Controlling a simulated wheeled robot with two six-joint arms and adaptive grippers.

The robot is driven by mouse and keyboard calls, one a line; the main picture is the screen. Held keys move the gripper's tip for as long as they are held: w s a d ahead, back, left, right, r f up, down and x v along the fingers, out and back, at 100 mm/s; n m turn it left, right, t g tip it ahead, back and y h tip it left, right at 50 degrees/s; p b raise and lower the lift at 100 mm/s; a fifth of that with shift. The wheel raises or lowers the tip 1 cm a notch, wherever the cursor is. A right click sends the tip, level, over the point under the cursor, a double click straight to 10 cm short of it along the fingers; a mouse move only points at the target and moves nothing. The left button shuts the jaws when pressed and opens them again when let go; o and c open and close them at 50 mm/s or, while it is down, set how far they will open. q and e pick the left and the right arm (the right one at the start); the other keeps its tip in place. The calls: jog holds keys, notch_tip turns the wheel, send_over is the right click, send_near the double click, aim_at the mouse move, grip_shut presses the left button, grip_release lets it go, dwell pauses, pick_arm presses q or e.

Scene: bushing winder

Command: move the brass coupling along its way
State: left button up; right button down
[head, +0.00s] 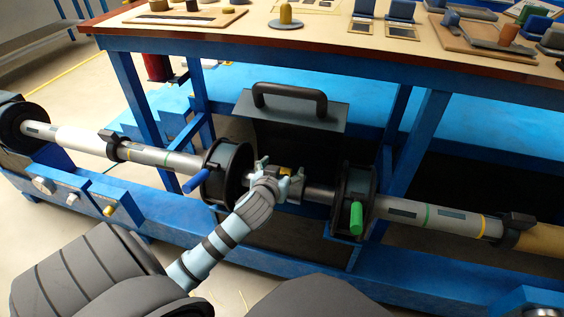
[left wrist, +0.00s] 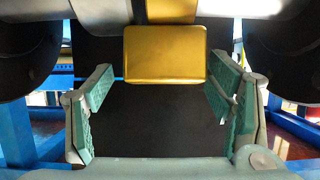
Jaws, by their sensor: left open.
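The brass coupling (left wrist: 165,53) shows in the left wrist view as a gold block on the shaft, with a gold band above it. In the head view only a small gold patch of the coupling (head: 285,171) shows, the rest hidden by my gripper. My left gripper (left wrist: 160,92) is open, its green-padded fingers apart on either side of the block's lower end, with a gap on both sides. In the head view the left gripper (head: 280,175) is at the shaft between two black flanged wheels. My right gripper is not in view.
The left wheel (head: 236,172) has a blue handle (head: 196,181); the right wheel (head: 357,187) has a green handle (head: 356,218). Both flank the gripper closely. A dark box with a handle (head: 290,98) stands behind the shaft. A blue workbench (head: 330,62) holds small parts beyond.

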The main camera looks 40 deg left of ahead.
pick_arm(q)
jog(key=v, duration=1.1)
jog(key=shift+s+d, duration=0.2)
jog(key=shift+s, duration=0.15)
jog(key=shift+r, duration=0.1)
